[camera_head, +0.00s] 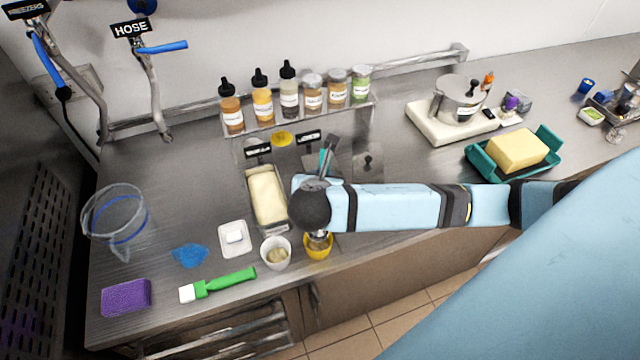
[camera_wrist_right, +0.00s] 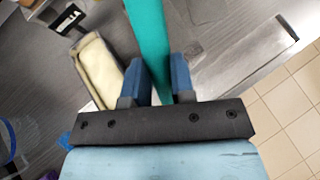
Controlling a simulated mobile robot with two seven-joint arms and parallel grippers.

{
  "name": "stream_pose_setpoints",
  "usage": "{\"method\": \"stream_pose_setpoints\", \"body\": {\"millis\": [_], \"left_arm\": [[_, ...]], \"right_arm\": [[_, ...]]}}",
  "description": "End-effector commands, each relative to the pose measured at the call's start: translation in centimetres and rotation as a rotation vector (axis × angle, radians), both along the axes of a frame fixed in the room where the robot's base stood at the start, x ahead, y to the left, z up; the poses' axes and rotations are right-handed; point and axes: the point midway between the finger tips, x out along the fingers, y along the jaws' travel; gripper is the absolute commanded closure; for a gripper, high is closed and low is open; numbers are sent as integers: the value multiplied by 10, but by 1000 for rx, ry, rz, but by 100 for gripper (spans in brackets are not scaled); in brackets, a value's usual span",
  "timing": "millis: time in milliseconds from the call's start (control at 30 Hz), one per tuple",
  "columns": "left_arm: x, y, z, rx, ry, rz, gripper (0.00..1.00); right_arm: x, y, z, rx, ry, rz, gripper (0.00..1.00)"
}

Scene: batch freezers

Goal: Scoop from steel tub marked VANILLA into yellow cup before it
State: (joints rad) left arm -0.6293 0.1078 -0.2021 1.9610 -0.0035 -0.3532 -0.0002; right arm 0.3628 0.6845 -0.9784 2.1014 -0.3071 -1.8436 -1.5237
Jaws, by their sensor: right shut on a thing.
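My right gripper (camera_wrist_right: 162,64) is shut on the teal handle of the scoop (camera_wrist_right: 147,28). In the head view, my wrist hides most of the gripper and scoop. The yellow cup (camera_head: 318,253) stands near the counter's front edge, below my wrist. A metallic part shows right over its opening, and something pale yellow shows inside it. A long steel tub of cream-coloured ice cream (camera_head: 267,193) lies left of my wrist; it also shows in the wrist view (camera_wrist_right: 97,68). Black labels (camera_head: 258,150) stand behind the tubs, too small to read. My left gripper is not in view.
A white cup (camera_head: 276,254) with pale contents stands left of the yellow cup. A green-handled brush (camera_head: 230,281), purple sponge (camera_head: 126,297), clear pitcher (camera_head: 113,222) and white dish (camera_head: 233,240) lie further left. A rack of bottles (camera_head: 300,115) stands behind. A butter tray (camera_head: 482,160) sits at right.

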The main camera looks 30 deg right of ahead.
Motion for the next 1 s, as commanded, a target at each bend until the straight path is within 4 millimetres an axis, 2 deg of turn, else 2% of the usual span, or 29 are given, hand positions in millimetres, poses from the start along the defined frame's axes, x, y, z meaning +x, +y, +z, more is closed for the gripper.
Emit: {"method": "stream_pose_setpoints", "body": {"millis": [400, 867, 1000], "left_arm": [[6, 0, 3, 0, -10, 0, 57], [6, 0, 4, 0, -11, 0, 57], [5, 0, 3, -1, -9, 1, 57]], "right_arm": [[29, -28, -32, 281, 300, -4, 100], [48, -45, -79, 583, 620, -4, 100], [47, -43, -63, 573, 613, 2, 100]]}}
